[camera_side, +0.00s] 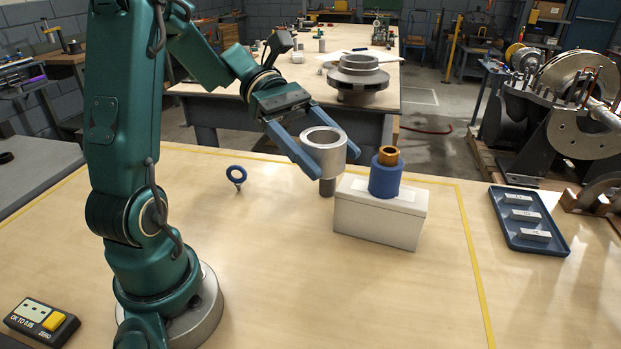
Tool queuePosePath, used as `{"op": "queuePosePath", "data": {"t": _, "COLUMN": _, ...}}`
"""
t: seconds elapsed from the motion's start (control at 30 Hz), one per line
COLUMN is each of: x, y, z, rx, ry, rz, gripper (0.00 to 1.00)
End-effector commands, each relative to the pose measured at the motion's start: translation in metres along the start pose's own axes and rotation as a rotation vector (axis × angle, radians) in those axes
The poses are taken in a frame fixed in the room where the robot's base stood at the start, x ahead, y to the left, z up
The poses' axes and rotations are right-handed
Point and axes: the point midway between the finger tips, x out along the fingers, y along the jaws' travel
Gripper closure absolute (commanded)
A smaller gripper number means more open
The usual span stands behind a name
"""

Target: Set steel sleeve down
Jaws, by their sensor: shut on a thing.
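The steel sleeve (323,157) is a silver-grey, open-topped cylinder with a narrower dark stub (327,187) under it. My gripper (333,158) has its blue fingers on either side of the sleeve and is shut on it. The sleeve looks upright, just left of a pale grey block (378,216). I cannot tell whether the stub belongs to the sleeve or stands on the table, nor whether the sleeve is held clear of the table.
On the block stands a blue cylinder (385,182) with a bronze bush (388,155) on top. A blue tray (555,243) with labelled metal bars lies at right. The front tabletop (340,300) is clear.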

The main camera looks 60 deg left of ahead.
Motion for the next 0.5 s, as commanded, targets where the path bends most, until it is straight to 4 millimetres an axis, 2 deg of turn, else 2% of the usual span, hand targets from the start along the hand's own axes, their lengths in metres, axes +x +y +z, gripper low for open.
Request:
{"op": "queuePosePath", "data": {"t": 0.27, "x": 0.021, "y": -0.044, "z": -0.02, "rx": 0.146, "ry": -0.004, "rz": -0.358, "gripper": 1.0}}
{"op": "queuePosePath", "data": {"t": 0.37, "x": 0.024, "y": -0.064, "z": -0.032, "rx": 0.224, "ry": -0.004, "rz": -0.548, "gripper": 1.0}}
{"op": "queuePosePath", "data": {"t": 0.5, "x": 0.018, "y": -0.095, "z": -0.054, "rx": 0.369, "ry": -0.004, "rz": -0.895, "gripper": 1.0}}
